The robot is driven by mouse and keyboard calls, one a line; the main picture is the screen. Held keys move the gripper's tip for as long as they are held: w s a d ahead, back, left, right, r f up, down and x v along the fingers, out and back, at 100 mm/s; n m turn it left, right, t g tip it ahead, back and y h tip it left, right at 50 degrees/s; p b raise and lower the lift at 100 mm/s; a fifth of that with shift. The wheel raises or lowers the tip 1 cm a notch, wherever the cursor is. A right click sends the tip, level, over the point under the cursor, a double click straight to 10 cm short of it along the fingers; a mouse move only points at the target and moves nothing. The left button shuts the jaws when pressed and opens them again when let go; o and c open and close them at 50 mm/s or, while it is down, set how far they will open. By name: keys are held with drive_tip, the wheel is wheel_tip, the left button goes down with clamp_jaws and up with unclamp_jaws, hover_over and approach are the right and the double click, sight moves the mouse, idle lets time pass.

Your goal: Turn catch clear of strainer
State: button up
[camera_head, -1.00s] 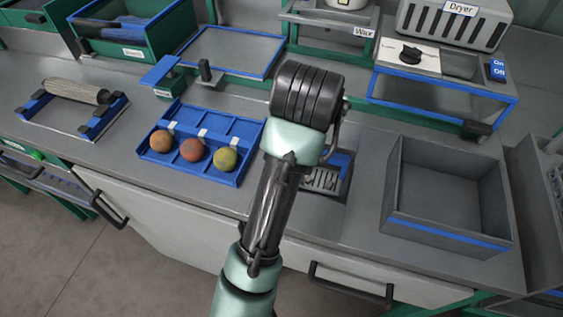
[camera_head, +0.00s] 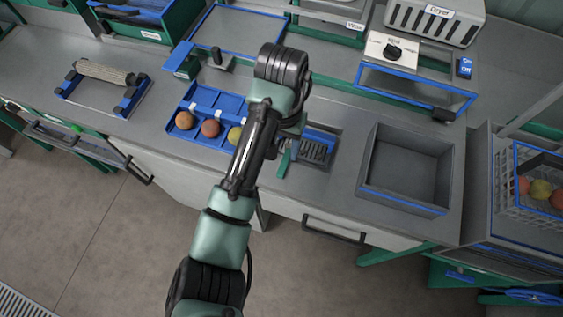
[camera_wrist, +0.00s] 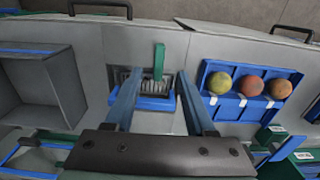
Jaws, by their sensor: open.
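In the wrist view the strainer (camera_wrist: 155,88) is a slotted grey grate with a blue edge, set in a recess in the grey counter. The catch (camera_wrist: 159,60) is a green upright bar lying across part of the grate. My gripper (camera_wrist: 158,76) is open, with one blue finger on each side of the catch and strainer in this view. The fingers look apart from the catch; their exact height above it cannot be told. In the head view the strainer (camera_head: 318,146) shows to the right of my wrist, partly hidden by it.
An open grey bin (camera_head: 375,170) stands right of the strainer. The dryer (camera_head: 430,22) stands at the back, and a crate of tomatoes (camera_head: 505,180) is at the far right.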

sight(282, 170)
wheel_tip(282, 170, down, 11)
drive_tip(key=shift+r, duration=0.2)
clamp_jaws()
idle(0.3)
